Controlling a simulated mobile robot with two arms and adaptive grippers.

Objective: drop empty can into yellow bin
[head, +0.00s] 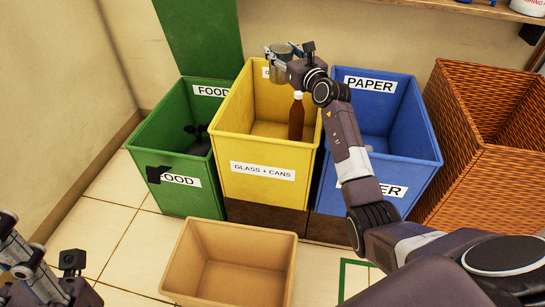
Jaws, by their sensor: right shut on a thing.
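The yellow bin (263,191), labelled GLASS + CANS, stands in the middle of the head view. A brown bottle (296,118) stands upright inside it, with bare floor of the bin beside it. My right gripper (284,52) is shut on a silver-grey can (281,70) above the back rim of the yellow bin. The fingers and wrist partly cover the can. Part of my left arm shows at the lower left corner, apart from the bins; its fingers cannot be made out clearly.
A green FOOD bin (187,204) holding dark items stands left of the yellow bin. A blue PAPER bin (420,146), partly behind my right arm, and a brown wicker basket (467,178) stand to the right. An empty tan box (235,233) sits in front.

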